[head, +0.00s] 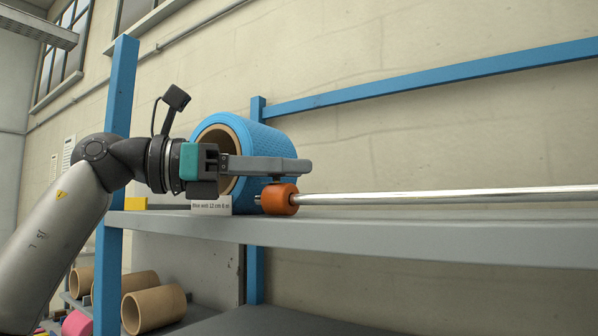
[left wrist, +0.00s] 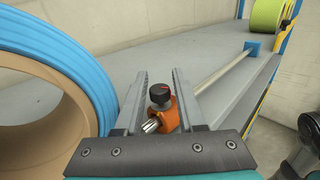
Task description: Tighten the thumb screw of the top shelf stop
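The orange shelf stop (head: 279,199) sits on the left end of a shiny metal rod (head: 430,196) above the top shelf; it also shows in the left wrist view (left wrist: 168,118). My left gripper (head: 306,166) reaches in from the left over the stop. In the left wrist view its two fingers (left wrist: 161,73) are apart, one on each side of the knob, with visible gaps. In the head view the near finger hides most of the knob. My right gripper is not in view.
A large blue roll on a cardboard core (head: 268,145) stands close behind the gripper. A white label (head: 211,205) is at the edge of the grey shelf (head: 400,232). A blue post (head: 119,130) rises at left. Cardboard tubes (head: 153,308) lie below. A green roll (left wrist: 267,14) is farther along.

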